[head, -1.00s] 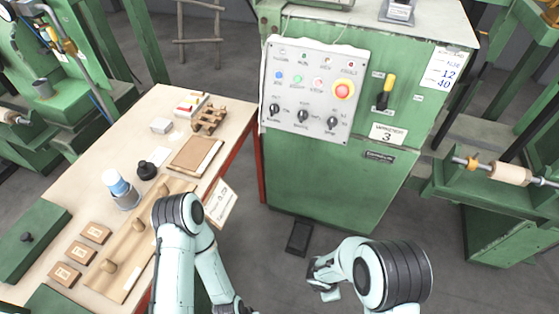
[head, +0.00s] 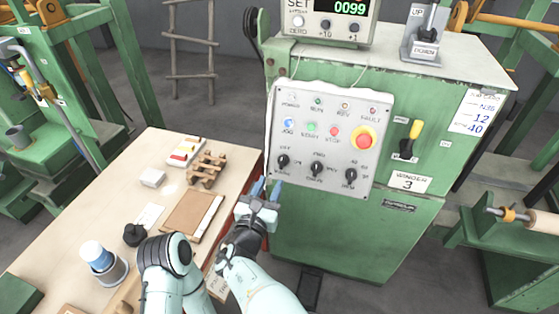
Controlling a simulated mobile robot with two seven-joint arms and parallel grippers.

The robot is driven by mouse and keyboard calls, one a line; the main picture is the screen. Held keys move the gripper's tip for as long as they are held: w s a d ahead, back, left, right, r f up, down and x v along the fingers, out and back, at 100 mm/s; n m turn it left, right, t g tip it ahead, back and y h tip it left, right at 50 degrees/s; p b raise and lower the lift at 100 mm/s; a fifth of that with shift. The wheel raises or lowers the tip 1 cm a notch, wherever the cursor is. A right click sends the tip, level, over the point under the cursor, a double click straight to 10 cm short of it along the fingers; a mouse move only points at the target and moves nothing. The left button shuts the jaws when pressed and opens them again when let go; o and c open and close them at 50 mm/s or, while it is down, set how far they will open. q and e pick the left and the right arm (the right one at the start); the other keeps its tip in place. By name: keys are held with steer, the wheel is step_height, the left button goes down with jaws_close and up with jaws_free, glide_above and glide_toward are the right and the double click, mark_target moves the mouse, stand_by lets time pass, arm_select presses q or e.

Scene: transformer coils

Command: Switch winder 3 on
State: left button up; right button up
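Winder 3 is a green cabinet (head: 340,235) with a plate (head: 409,183) reading "WINDER 3". Its grey control panel (head: 382,102) carries small lamps on top that look unlit, blue, green and red buttons, a red emergency stop (head: 363,139) on yellow, and three black knobs. Right of the panel is a switch with a yellow handle (head: 416,130) pointing up from a black base; its small labels are too small to read. My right gripper (head: 267,188) is open and empty, fingers up, just left of and below the panel's lower left corner. My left gripper is out of view.
A counter box (head: 330,26) showing 0099 and an UP/DOWN lever box (head: 427,38) stand on the cabinet. The workbench (head: 110,205) at left holds a wooden rack (head: 207,168), a board (head: 190,215) and a cup (head: 105,265). A spool stand (head: 510,240) is at right.

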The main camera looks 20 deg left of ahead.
mark_target(281, 159)
steer(key=w, duration=1)
steer(key=shift+d+f+p, duration=0.1)
steer(key=shift+p, duration=0.2)
jaws_close()
steer(key=shift+f, duration=0.1)
